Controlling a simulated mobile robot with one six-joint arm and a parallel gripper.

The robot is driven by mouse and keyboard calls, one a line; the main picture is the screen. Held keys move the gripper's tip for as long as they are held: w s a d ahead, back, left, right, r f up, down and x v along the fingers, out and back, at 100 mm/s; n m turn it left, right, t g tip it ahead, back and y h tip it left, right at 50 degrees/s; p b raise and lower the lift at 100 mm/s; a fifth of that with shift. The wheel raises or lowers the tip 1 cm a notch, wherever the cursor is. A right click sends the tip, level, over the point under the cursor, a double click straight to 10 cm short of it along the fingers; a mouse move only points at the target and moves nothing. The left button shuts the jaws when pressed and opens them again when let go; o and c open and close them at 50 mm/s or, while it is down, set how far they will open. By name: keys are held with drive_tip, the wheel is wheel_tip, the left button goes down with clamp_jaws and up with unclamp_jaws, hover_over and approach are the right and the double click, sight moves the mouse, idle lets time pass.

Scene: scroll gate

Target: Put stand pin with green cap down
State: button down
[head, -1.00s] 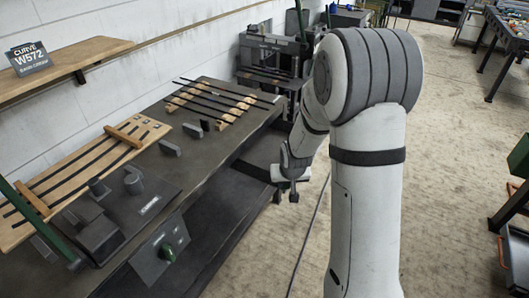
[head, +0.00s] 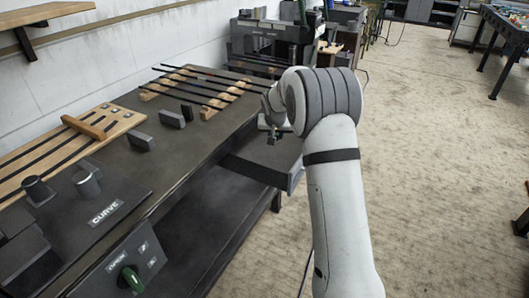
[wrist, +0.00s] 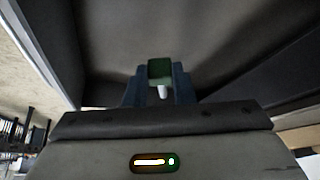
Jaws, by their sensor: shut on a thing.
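The pin's green cap (wrist: 160,68) shows between the two fingers of my gripper (wrist: 160,88) in the wrist view, with a short pale shaft (wrist: 163,92) beside it. The gripper is shut on the pin. In the head view my gripper (head: 276,136) is small and partly hidden by my arm, over or near the open drawer (head: 258,168) at the right side of the workbench. A dark grey tray-like interior (wrist: 210,55) lies beyond the fingers in the wrist view. I cannot tell whether the pin touches it.
The workbench (head: 190,165) holds dark rods on a wooden rack (head: 205,90), grey blocks (head: 172,119) and a slotted wooden board (head: 60,150). The floor (head: 430,150) right of my arm is clear.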

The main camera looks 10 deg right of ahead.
sight(274, 157)
drive_tip(key=f, duration=0.8)
drive_tip(key=shift+a+f+b, duration=0.2)
drive_tip(key=shift+f+b, duration=0.15)
drive_tip(key=shift+f, duration=0.05)
drive_tip(key=shift+r, duration=0.1)
drive_tip(key=c, duration=1.7)
unclamp_jaws()
drive_tip(key=shift+f, duration=0.2)
drive_tip(key=o, duration=0.5)
drive_tip(key=shift+r, duration=0.1)
